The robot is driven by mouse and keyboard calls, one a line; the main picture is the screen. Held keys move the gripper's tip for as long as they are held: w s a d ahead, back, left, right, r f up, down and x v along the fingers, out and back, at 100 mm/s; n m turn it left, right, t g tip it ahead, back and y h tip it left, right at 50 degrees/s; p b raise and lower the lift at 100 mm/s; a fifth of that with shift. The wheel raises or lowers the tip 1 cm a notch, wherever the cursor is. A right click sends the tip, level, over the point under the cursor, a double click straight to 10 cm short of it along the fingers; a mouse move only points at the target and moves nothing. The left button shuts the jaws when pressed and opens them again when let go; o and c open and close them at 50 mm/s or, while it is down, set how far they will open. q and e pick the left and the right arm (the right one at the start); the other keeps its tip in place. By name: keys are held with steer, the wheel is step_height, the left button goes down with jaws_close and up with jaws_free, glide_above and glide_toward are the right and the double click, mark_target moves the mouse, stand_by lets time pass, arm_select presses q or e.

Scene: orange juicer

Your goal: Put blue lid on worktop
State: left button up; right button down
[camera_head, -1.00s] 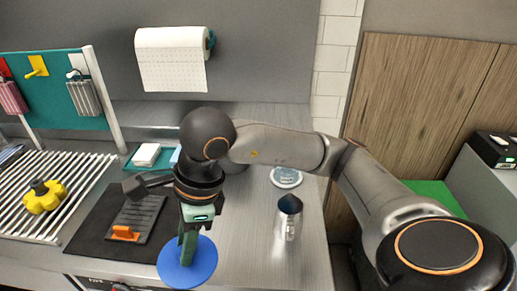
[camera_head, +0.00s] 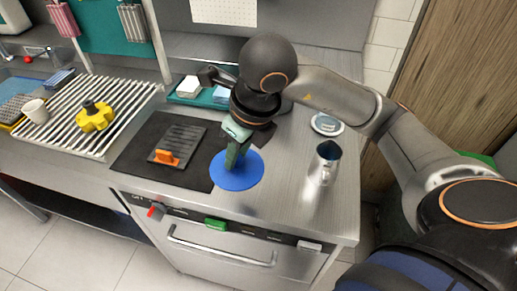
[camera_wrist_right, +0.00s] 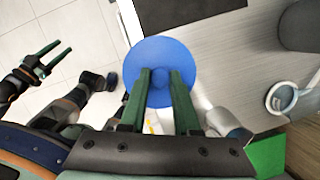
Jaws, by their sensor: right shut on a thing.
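The blue lid (camera_head: 245,181) is a flat round disc with a knob in its middle. My right gripper (camera_head: 234,163) is shut on that knob, with the fingers pointing down. In the right wrist view the lid (camera_wrist_right: 160,52) shows beyond the fingertips of the right gripper (camera_wrist_right: 159,82). The lid is roughly level over the front part of the grey worktop (camera_head: 285,200), beside the black mat. I cannot tell whether it touches the worktop. My left gripper (camera_wrist_right: 50,60) shows in the right wrist view, open and empty, off to the left.
A metal moka pot (camera_head: 325,165) stands right of the lid. A black mat (camera_head: 140,152) with a grater and orange-handled tool lies left. A round glass-like item (camera_head: 326,124) sits behind the moka pot. A yellow knobbed part (camera_head: 95,116) lies on the ribbed drainer.

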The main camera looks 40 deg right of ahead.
mark_target(253, 157)
steer(key=w+d+f, duration=0.1)
steer(key=d+f, duration=0.1)
steer(key=w+d+f, duration=0.1)
steer(key=f, duration=0.1)
steer(key=w+d+f, duration=0.2)
steer(key=shift+d+f, duration=0.1)
steer(key=shift+d, duration=0.2)
steer(key=f, duration=0.3)
steer(key=shift+w+d+p, duration=0.1)
steer(key=shift+d+p, duration=0.15)
steer(key=shift+p, duration=0.15)
steer(key=shift+f, duration=0.4)
steer(key=shift+f, duration=0.15)
steer(key=c, duration=0.6)
jaws_free()
steer(key=shift+c, duration=0.2)
